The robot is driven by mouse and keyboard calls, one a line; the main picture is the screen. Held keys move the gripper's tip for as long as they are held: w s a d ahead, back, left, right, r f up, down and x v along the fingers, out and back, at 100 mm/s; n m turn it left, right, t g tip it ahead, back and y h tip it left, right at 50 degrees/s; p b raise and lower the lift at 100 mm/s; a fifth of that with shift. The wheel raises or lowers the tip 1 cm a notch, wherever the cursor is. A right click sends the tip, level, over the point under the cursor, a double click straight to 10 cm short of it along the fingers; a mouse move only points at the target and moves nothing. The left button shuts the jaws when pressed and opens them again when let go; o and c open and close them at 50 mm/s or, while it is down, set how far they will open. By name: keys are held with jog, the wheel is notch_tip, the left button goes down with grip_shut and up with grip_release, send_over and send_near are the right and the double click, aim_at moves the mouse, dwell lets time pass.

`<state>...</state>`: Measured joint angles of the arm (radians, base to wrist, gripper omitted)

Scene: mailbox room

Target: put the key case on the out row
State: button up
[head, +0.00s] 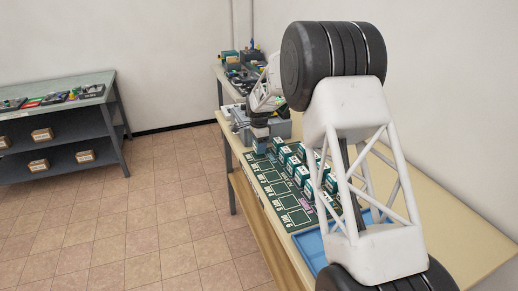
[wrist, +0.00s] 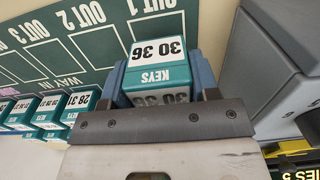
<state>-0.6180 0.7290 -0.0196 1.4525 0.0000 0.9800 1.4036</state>
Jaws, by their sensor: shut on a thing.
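My gripper (wrist: 158,78) is shut on a teal and white key case marked "KEYS" and "30 36" (wrist: 157,52), with a blue finger on each side of it. The case is at the OUT 1 outline of the green mat (wrist: 90,47); I cannot tell whether it touches the mat. In the head view my gripper (head: 260,146) is at the mat's far end, and the case is mostly hidden there. The out row (head: 283,201) runs along the mat's left side, and its nearer outlines look empty.
Several other teal cases (head: 292,162) stand on the mat beside the out row; they also show in the wrist view (wrist: 78,105). A grey box (wrist: 265,60) stands close to the right of my gripper. A blue tray (head: 312,250) lies at the table's near end.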

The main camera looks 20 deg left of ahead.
jog(key=shift+f, duration=1)
jog(key=shift+f, duration=0.15)
jog(key=o, duration=1)
jog(key=shift+c, duration=0.2)
notch_tip(320, 180, up, 12)
jog(key=shift+r, duration=0.2)
